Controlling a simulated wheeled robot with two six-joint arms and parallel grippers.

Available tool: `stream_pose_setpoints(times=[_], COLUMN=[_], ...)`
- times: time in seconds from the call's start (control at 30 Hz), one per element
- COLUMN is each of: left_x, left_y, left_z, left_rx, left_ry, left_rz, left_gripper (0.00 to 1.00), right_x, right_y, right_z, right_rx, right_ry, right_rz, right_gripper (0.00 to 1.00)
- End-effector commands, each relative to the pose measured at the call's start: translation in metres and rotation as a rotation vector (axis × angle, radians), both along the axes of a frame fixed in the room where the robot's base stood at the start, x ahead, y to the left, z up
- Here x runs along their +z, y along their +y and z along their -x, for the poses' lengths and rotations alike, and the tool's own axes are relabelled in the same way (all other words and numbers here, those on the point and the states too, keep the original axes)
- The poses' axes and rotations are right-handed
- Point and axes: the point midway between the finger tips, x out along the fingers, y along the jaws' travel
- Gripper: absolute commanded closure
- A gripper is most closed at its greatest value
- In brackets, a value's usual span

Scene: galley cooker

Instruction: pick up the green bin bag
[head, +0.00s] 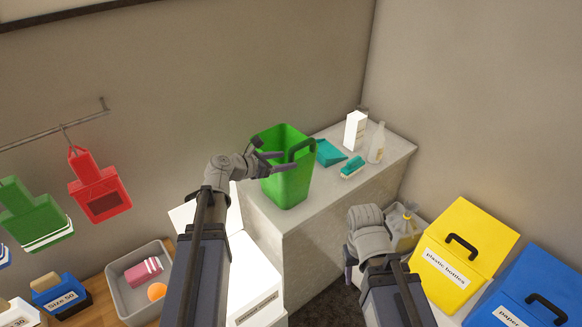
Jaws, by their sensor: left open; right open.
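A green open-topped container (287,188), which looks like the green bin bag, stands upright on the pale counter in the head view. A dark handle (302,148) shows at its right upper rim. My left gripper (280,159) is open at the container's upper part, its fingers pointing right towards the handle. The fingers overlap the container in the picture; I cannot tell whether they touch it. My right gripper (352,275) is open and empty, lower down in front of the counter and apart from the container.
On the counter (345,200) right of the container are a teal dustpan (328,152), a teal brush (352,167), a white carton (355,131) and a clear bottle (376,146). Yellow (465,255) and blue (535,285) bins stand at right. A grey tray (119,292) sits lower left.

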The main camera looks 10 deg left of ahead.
Motion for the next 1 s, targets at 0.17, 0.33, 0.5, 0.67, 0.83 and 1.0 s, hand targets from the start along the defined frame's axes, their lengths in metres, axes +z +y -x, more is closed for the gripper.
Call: stream_pose_setpoints(times=[0.17,0.33,0.5,0.67,0.83,1.0], left_x=[0.0,-0.005,-0.011,-0.01,-0.016,-0.025], left_y=[0.0,-0.005,-0.013,-0.015,-0.023,-0.037], left_z=[0.0,-0.007,-0.02,-0.022,-0.035,-0.055], left_rx=[0.0,-0.002,-0.003,-0.001,-0.003,-0.002], left_ry=[0.0,-0.001,0.0,0.001,0.0,0.0], left_rz=[0.0,-0.001,-0.002,-0.001,-0.001,0.0], left_gripper=[0.37,0.37,0.37,0.37,0.37,0.37], right_x=[0.0,-0.005,-0.011,-0.01,-0.016,-0.025], right_y=[0.0,0.0,0.0,0.0,0.0,0.0], right_z=[0.0,0.0,0.0,0.0,0.0,0.0], right_rx=[0.0,0.0,0.0,0.0,0.0,-0.001], right_ry=[0.0,0.0,0.0,0.0,0.0,0.0], right_rz=[0.0,0.0,0.0,0.0,0.0,0.0], right_gripper=[0.5,0.5,0.5,0.5,0.5,0.5])
